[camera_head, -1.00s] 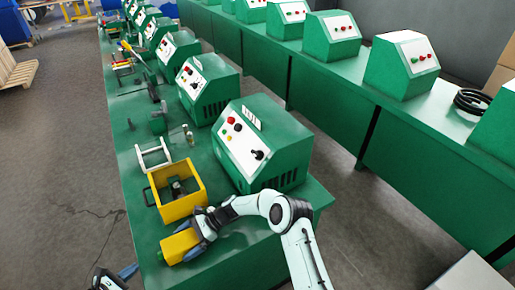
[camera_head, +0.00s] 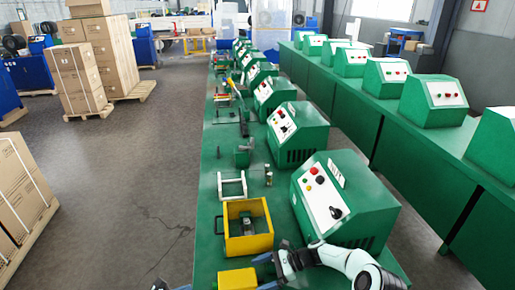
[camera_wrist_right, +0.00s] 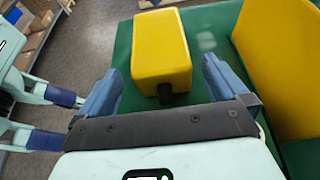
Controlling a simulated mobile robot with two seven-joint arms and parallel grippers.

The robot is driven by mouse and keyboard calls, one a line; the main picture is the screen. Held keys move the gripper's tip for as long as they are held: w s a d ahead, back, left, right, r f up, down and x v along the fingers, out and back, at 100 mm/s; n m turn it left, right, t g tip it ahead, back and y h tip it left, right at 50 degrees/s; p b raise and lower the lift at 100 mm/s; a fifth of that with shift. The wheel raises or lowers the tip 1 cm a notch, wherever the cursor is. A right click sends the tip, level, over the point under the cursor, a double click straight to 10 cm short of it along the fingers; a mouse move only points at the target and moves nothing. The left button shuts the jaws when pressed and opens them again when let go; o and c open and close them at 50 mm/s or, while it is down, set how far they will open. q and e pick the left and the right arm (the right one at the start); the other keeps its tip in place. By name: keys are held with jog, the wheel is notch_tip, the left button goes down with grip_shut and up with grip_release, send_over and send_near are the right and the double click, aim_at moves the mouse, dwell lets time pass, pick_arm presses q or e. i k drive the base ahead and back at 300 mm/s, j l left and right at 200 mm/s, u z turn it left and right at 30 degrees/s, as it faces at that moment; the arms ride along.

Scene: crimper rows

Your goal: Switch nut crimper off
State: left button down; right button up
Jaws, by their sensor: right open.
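A green control box (camera_head: 356,228) with a sloped white panel stands on the near end of the green table. Its panel shows a red button (camera_head: 313,171), a yellow button (camera_head: 308,188), a black button (camera_head: 320,180) and a black switch knob (camera_head: 336,212). A yellow block (camera_head: 238,279) with a dark stub lies at the table's near end; it fills the middle of the right wrist view (camera_wrist_right: 160,45). My right gripper (camera_head: 276,268) is open, its blue fingers pointing at the block's stub end, not closed on it. My left gripper (camera_wrist_right: 56,118) is open and empty, left of the table.
An open yellow tray (camera_head: 263,243) with a dark tool stands behind the block, and a white frame (camera_head: 232,186) lies beyond it. More green boxes run back along the table. A parallel row (camera_head: 434,100) stands to the right. Open floor (camera_head: 165,170) lies left.

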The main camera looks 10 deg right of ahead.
aim_at(336, 214)
jog(key=k+l, duration=0.45)
jog(key=l, duration=0.25)
jog(key=k+l, duration=0.25)
jog(key=l, duration=0.15)
